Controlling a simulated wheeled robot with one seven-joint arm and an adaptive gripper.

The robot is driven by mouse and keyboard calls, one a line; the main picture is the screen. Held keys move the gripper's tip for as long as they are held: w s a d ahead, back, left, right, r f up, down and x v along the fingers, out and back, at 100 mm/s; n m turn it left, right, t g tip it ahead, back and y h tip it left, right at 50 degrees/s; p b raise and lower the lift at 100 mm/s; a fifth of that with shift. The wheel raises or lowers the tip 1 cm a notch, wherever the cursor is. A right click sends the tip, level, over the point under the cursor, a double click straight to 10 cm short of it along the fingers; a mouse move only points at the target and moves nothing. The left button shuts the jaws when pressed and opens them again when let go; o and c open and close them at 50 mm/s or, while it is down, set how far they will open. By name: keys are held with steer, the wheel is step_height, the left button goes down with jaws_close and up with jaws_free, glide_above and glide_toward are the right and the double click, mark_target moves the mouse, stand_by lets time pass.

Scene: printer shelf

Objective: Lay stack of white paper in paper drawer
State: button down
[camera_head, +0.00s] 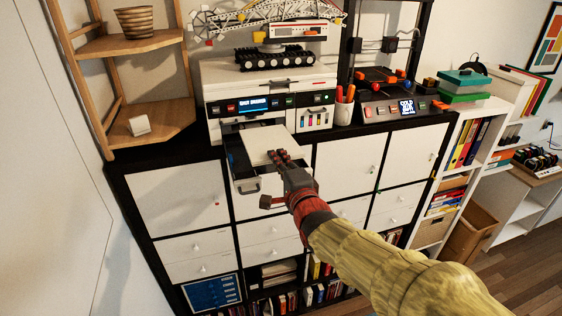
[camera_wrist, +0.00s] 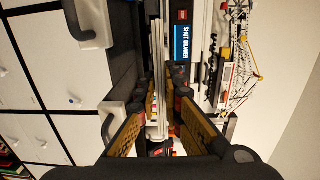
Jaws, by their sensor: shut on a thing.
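The stack of white paper (camera_head: 266,140) is over the pulled-out paper drawer (camera_head: 240,186) below the printer. My gripper (camera_head: 278,160) is shut on the near edge of the stack, above the drawer front. In the wrist view the stack (camera_wrist: 156,70) shows nearly edge-on between the fingers (camera_wrist: 161,90). The dark inside of the drawer (camera_wrist: 122,50) lies beside the stack there. I cannot tell whether the stack touches the drawer floor. My gripper hides part of the drawer's right side.
The white printer (camera_head: 270,84) stands on the black-framed cabinet (camera_head: 180,197), with a lit display (camera_head: 254,105). A pen cup (camera_head: 343,112) and a 3D printer (camera_head: 382,80) stand to its right. A wooden shelf (camera_head: 130,44) is at the left.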

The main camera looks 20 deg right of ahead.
steer(key=shift+w+r+p, duration=0.1)
steer(key=shift+w+p, duration=0.4)
steer(key=shift+w, duration=0.75)
steer(key=shift+w+f, duration=0.1)
steer(key=shift+f, duration=0.1)
steer(key=shift+f+g+p, duration=0.6)
steer(key=shift+f+p, duration=0.05)
steer(key=shift+w+f, duration=0.1)
steer(key=shift+f, duration=0.2)
steer(key=c, duration=1.8)
jaws_free()
steer(key=shift+c, duration=0.2)
steer(key=shift+f+b, duration=0.5)
steer(key=shift+b, duration=0.05)
steer(key=s+r, duration=0.1)
steer(key=s, duration=0.7)
steer(key=shift+d+r, duration=0.15)
steer(key=shift+r, duration=0.05)
steer(key=shift+s, duration=0.1)
